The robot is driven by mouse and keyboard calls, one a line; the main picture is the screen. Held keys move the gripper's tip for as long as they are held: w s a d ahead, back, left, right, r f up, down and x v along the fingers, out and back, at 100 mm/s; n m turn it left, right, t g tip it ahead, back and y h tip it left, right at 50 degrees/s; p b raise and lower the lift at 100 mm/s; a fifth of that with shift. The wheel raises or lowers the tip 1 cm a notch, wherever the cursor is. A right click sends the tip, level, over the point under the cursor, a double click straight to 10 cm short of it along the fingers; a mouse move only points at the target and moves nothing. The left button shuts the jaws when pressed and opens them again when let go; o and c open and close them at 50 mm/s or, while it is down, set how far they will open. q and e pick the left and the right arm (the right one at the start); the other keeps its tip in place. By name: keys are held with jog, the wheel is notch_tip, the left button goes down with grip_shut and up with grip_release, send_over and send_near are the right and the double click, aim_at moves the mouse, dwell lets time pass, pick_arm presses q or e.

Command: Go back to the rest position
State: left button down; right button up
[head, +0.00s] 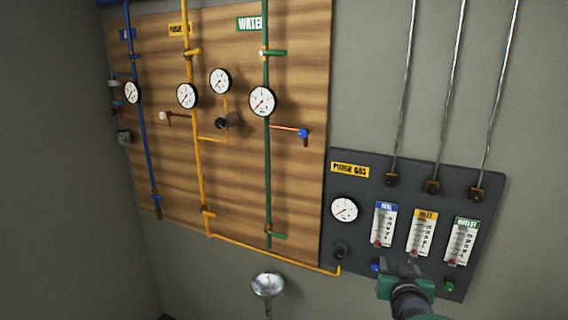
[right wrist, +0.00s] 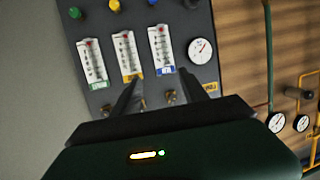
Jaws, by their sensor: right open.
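My right gripper (head: 404,268) is open and empty, in front of the lower part of the dark purge gas panel (head: 390,170). It hides the middle of the panel's knob row in the head view. In the right wrist view its two dark fingers (right wrist: 158,90) stand apart in front of the panel, with nothing between them that I can see held. The picture there is upside down, with the yellow knob (right wrist: 113,6) and green knob (right wrist: 75,12) at the top. I cannot tell whether the gripper touches the panel. My left gripper is not in view.
The panel carries a dial gauge (head: 344,209), three flow meters, a blue knob (head: 376,267) and a black knob (head: 341,251). Three metal tubes (head: 455,90) rise above it. A wooden board (head: 235,195) with pipes, gauges and valves stands left. A metal funnel (head: 268,284) is below.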

jog(key=s+a+f+n+g+y+b, duration=0.1)
jog(key=s+a+f+g+y+b, duration=0.2)
jog(key=f, duration=0.4)
jog(key=s+a+f+n+g, duration=0.1)
jog(key=s+a+f, duration=0.2)
jog(key=a+f, duration=0.35)
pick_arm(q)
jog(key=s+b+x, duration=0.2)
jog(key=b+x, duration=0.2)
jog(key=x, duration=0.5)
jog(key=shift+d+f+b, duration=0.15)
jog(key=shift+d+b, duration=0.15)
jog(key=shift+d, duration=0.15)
pick_arm(e)
jog(key=s+a+f+n+g+y, duration=0.1)
jog(key=s+f+g, duration=0.5)
jog(key=s+f, duration=1.1)
jog(key=shift+s+a+n+g+y, duration=0.3)
jog(key=shift+s+g+y, duration=0.15)
jog(key=shift+s, duration=0.55)
